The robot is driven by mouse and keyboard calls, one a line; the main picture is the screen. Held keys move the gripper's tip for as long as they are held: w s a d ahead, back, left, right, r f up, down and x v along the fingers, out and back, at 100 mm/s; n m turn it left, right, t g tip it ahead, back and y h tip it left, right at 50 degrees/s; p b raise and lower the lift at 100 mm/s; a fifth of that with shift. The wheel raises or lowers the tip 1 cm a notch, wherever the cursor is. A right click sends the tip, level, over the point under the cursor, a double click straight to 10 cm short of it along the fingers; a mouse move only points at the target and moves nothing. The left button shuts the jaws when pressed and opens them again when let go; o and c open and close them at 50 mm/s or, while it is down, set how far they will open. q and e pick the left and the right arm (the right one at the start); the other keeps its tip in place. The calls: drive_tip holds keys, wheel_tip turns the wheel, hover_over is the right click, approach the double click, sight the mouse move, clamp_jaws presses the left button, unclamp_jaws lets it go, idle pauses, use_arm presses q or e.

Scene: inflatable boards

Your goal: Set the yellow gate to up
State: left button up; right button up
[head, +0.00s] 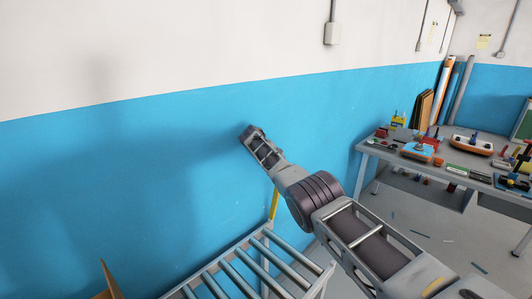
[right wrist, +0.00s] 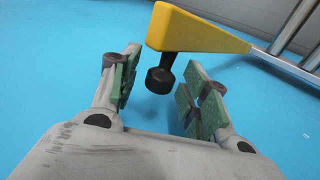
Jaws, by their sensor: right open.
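The yellow gate (right wrist: 198,33) is a tapered yellow arm at the top of the right wrist view. A dark round knob (right wrist: 160,80) hangs from its near end. In the head view, a strip of the gate (head: 273,204) slants up from the roller rack, and its upper part is hidden behind my right arm. My right gripper (right wrist: 160,90) is open, with its green-padded fingers on either side of the knob. Gaps show between the knob and both fingers. My left gripper is in neither view.
A metal roller rack (head: 233,273) stands below my right arm; its rails (right wrist: 296,38) show in the wrist view. A blue and white wall (head: 130,160) is behind. A workbench (head: 430,158) with tools and parts stands at right. A brown board (head: 110,282) is at lower left.

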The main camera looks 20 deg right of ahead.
drive_tip(key=shift+s+a+r, duration=0.1)
drive_tip(key=v, duration=1.1)
drive_tip(key=shift+a+r, duration=0.15)
drive_tip(key=shift+a, duration=0.05)
idle(0.6)
drive_tip(key=shift+s, duration=0.1)
idle(0.4)
